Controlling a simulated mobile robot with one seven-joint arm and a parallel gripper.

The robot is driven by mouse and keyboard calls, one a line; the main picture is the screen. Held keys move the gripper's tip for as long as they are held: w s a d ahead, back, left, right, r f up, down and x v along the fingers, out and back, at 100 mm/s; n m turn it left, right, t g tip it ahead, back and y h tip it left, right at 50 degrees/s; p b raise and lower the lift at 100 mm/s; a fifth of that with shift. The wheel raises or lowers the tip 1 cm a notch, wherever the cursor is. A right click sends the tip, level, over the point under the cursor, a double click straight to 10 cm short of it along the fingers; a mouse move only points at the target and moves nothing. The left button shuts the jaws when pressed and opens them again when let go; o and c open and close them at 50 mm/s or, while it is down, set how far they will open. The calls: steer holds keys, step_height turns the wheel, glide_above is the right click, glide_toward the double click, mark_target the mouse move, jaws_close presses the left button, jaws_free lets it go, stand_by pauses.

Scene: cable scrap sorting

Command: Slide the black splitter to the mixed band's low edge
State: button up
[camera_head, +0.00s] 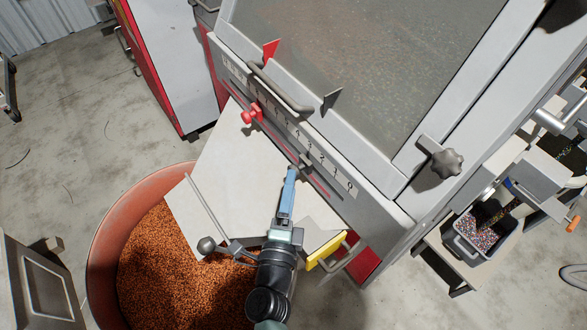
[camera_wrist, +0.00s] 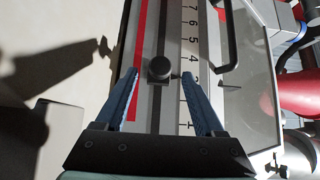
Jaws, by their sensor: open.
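The black splitter's round knob (camera_wrist: 159,69) sits on a dark slot beside the number scale (camera_wrist: 189,70), with a small pointer towards the scale near 3. In the head view the knob (camera_head: 305,161) is partly hidden by my gripper, and a black flag (camera_head: 331,99) stands at the deck's edge. My gripper (camera_head: 292,171) is open. In the wrist view its blue fingers (camera_wrist: 158,76) stand either side of the knob, with visible gaps. The deck (camera_head: 365,55) shows speckled brownish and grey material behind a clear cover; I cannot make out the mixed band's edges.
A red knob (camera_head: 251,113) and red flag (camera_head: 270,49) are further up the same rail. A bar handle (camera_head: 280,88) runs above the scale. A pale chute plate (camera_head: 225,165) slopes over a tub (camera_head: 106,225) of copper granules. A yellow-faced part (camera_head: 326,249) stands near my wrist.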

mark_target(299, 168)
steer(key=shift+w+d+b, duration=0.15)
steer(key=shift+w+d, duration=0.05)
steer(key=shift+w, duration=1.05)
steer(key=shift+w+d+b, duration=0.15)
steer(key=shift+w+d, duration=0.05)
steer(key=shift+w, duration=1.05)
jaws_close()
